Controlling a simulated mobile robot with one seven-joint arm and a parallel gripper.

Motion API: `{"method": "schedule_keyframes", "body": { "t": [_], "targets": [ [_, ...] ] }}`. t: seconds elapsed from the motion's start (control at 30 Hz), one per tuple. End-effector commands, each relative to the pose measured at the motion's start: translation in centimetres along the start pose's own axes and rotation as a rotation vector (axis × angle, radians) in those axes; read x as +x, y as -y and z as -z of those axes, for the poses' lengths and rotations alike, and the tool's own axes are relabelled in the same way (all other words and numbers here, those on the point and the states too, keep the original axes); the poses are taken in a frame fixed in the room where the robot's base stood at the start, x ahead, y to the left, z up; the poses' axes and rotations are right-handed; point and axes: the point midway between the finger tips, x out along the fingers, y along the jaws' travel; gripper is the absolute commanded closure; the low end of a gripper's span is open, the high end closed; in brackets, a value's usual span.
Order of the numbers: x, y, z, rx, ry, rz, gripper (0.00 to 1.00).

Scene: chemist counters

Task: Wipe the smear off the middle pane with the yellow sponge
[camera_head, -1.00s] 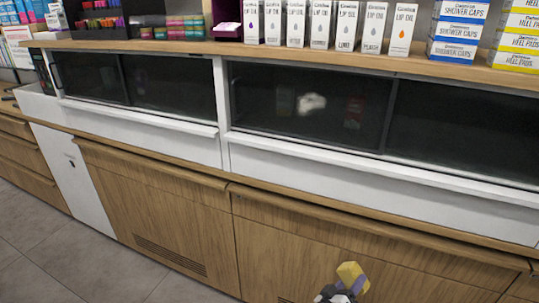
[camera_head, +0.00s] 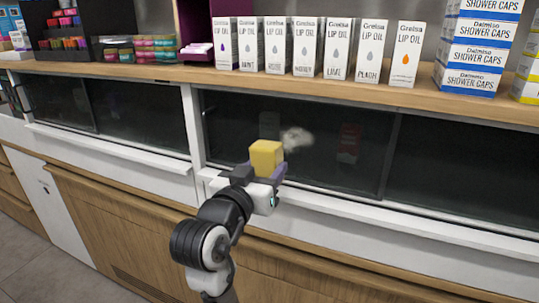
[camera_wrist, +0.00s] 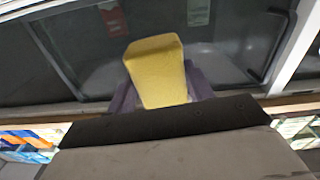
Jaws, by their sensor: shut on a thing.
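The yellow sponge (camera_head: 266,156) is held by my gripper (camera_head: 264,178) in front of the middle dark glass pane (camera_head: 240,115). In the wrist view the sponge (camera_wrist: 157,70) stands out from between the two purple-grey fingers of my gripper (camera_wrist: 162,95). The whitish smear (camera_head: 296,139) is on the pane, just right of and slightly above the sponge in the head view. The sponge does not cover it there. I cannot tell whether the sponge touches the glass. In the wrist view I cannot make out the smear clearly.
A wooden shelf (camera_head: 330,90) runs above the panes with lip oil boxes (camera_head: 364,54) and shower cap boxes (camera_head: 479,47). A white ledge (camera_head: 340,205) juts out below the glass. A dark pane (camera_head: 460,155) lies to the right, with wooden cabinets (camera_head: 110,235) below.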

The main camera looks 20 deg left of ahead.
Motion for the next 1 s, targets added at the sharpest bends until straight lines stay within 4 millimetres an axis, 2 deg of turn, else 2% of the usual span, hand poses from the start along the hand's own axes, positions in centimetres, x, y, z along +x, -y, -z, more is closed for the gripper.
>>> {"method": "schedule_keyframes", "body": {
  "t": [0.03, 0.17, 0.7, 1.0],
  "targets": [
    [-0.5, 0.1, 0.7, 0.014, -0.005, 0.015, 0.81],
    [-0.7, 0.3, 1.1, 0.025, -0.002, 0.031, 0.81],
    [4.2, 0.3, 1.0, 0.024, -0.002, 0.028, 0.81],
    [5.1, 0.4, 0.9, 0.024, -0.001, 0.030, 0.81]
  ]
}}
